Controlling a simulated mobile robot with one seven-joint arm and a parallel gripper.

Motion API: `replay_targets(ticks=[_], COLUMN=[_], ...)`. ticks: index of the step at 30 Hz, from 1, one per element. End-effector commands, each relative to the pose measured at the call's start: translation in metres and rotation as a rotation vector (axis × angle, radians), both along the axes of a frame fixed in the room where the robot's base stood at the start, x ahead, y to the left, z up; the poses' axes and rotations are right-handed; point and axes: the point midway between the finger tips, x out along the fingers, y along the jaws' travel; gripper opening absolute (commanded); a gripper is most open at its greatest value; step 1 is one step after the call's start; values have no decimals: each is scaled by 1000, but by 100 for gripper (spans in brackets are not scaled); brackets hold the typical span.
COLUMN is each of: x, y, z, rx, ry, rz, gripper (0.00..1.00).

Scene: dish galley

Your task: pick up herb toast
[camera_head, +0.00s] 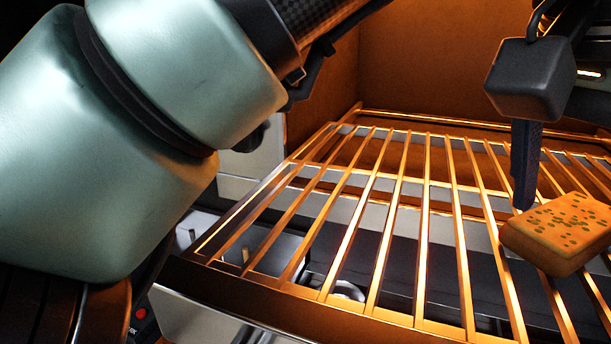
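The herb toast (560,233) is a thick golden slice with green flecks on top. It lies on the wire rack at the right edge of the head camera view, partly cut off by the frame. One dark finger of my gripper (525,165) points down just behind and left of the toast, its tip close to the toast's far left edge. I cannot tell whether it touches. The other finger is not visible, being outside the frame or hidden.
The rack (421,250) of copper-coloured bars has open gaps and is otherwise bare in view. Brown walls (440,60) close off the back. Below the rack are a grey bin (265,247) and dark surfaces. My pale green arm link fills the left.

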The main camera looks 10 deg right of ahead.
Motion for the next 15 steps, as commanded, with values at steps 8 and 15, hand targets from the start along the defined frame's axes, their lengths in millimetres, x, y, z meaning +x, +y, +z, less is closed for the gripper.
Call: replay_targets(ticks=[8, 15], x=[0, 0], y=[0, 0], z=[0, 0], rx=[0, 0], ry=[0, 0], rz=[0, 0], gripper=[33, 1])
